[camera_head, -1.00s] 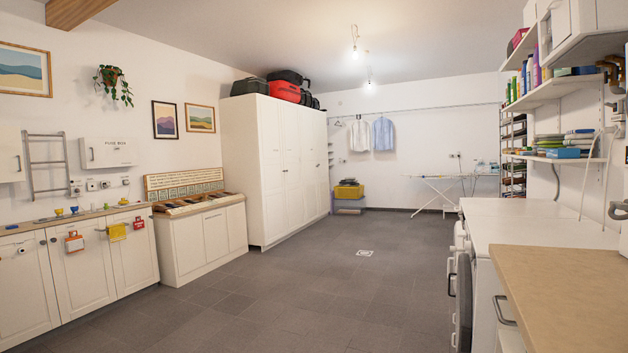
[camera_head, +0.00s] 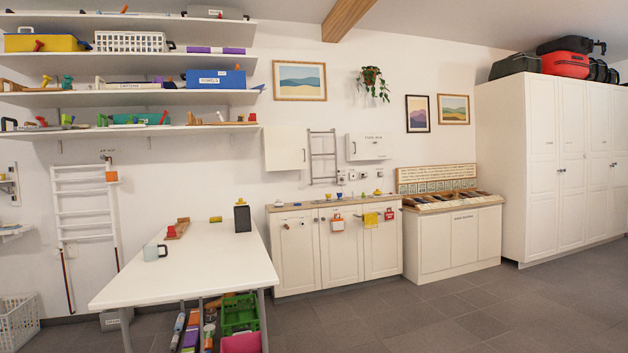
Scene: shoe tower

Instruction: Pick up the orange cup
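I cannot make out an orange cup for certain in this view. A pale grey mug (camera_head: 154,253) stands on the white table (camera_head: 205,275) at the left. Small yellow and blue items (camera_head: 327,196) sit on the wooden counter (camera_head: 300,206) by the back wall, too small to identify. A small orange item (camera_head: 111,177) is at the white towel rail on the left wall; its kind is unclear. My gripper is not in view.
The table also bears a dark box (camera_head: 242,218) and a red item on a wooden piece (camera_head: 177,229). Shelves (camera_head: 150,132) with bins hang above left. Bins (camera_head: 240,314) stand under the table. Grey floor (camera_head: 420,315) is clear at right.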

